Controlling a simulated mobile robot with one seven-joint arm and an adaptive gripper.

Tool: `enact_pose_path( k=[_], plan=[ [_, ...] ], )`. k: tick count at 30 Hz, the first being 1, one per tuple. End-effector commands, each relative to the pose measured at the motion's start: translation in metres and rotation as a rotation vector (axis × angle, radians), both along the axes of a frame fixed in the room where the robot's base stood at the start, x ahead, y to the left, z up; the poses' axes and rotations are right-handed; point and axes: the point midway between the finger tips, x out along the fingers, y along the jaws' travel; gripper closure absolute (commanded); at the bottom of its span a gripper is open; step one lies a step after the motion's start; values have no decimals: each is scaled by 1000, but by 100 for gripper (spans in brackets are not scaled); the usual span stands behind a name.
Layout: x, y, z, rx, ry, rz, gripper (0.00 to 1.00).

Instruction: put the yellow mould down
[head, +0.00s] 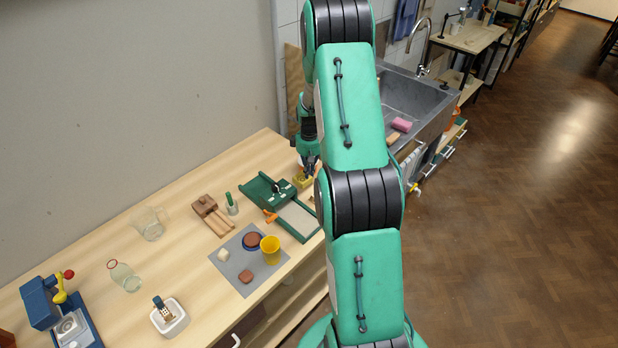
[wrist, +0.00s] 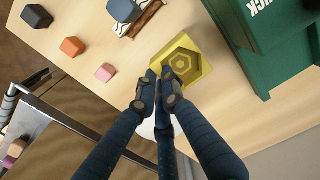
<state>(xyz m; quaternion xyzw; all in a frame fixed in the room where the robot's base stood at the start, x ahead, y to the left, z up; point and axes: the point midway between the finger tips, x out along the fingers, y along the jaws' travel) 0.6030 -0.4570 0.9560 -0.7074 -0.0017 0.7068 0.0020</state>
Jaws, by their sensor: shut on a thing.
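The yellow mould (wrist: 181,62) is a square block with a stepped hexagonal hollow, seen in the wrist view just beyond my fingertips. My gripper (wrist: 160,88) is shut on its near edge. In the head view the mould (head: 301,182) shows small at the far right end of the wooden worktop (head: 150,200), under my gripper (head: 309,168), partly hidden by my arm. I cannot tell whether its underside touches the worktop.
In the wrist view a green machine (wrist: 268,45) stands close right of the mould. A dark block (wrist: 36,16), an orange block (wrist: 72,46), a pink block (wrist: 105,72) and a blue-grey block (wrist: 125,10) lie left. The sink (head: 410,100) is beyond the worktop's end.

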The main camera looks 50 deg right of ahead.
Motion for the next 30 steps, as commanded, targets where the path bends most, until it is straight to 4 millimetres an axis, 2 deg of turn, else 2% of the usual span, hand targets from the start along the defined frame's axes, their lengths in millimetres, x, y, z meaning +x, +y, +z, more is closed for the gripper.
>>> enact_pose_path(
  k=[6, 9, 23, 24, 26, 30],
  plan=[
    [-1, 0, -24, 2, 2, 0, 100],
    [0, 0, -29, 0, 0, 0, 100],
    [0, 0, -34, 1, 1, 0, 100],
    [0, 0, -33, 1, 1, 0, 85],
    [0, 0, -33, 1, 1, 0, 74],
    [0, 0, -33, 1, 1, 0, 74]
  ],
)
